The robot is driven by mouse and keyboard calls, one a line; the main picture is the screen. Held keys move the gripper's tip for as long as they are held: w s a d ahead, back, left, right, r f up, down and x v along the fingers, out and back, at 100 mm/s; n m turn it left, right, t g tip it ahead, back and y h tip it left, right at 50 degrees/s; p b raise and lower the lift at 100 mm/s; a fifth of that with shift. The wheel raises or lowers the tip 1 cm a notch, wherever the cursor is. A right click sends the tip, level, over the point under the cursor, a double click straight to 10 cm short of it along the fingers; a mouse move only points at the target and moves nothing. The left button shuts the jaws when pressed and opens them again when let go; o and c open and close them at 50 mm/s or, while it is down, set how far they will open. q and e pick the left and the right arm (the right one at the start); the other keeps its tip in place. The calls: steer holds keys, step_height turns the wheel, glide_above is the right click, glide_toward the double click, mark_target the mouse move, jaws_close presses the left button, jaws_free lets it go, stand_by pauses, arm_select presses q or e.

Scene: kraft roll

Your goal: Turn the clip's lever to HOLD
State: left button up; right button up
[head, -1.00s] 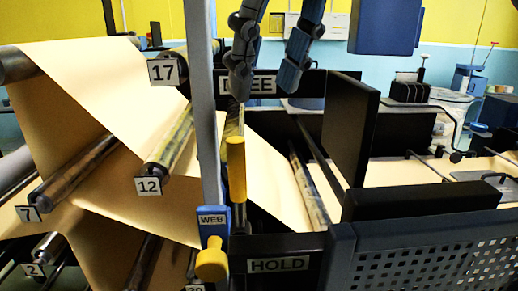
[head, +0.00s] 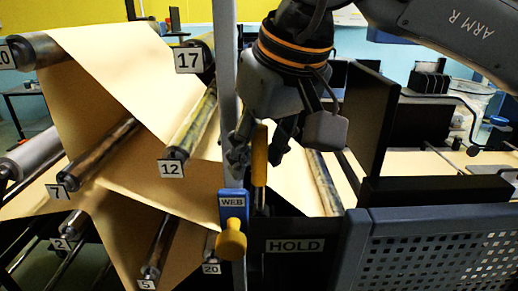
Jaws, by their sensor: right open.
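A yellow upright handle (head: 260,156) stands just right of the grey post in the head view, above the black HOLD plate (head: 295,246). A blue block marked WEB (head: 232,202) with a yellow knob (head: 231,243) sits on the post, below and left of the handle. My right gripper (head: 260,151) reaches down from the upper right. It is open, with its dark fingers on either side of the yellow handle; I cannot tell whether they touch it. The FREE plate is hidden behind my gripper and arm. My left gripper is not in view.
Kraft paper (head: 120,110) runs over several numbered rollers at left. The grey post (head: 228,90) stands close to the gripper's left. A black upright panel (head: 372,125) and a perforated grey guard (head: 440,245) are at right.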

steer(key=shift+c, duration=0.5)
jaws_close()
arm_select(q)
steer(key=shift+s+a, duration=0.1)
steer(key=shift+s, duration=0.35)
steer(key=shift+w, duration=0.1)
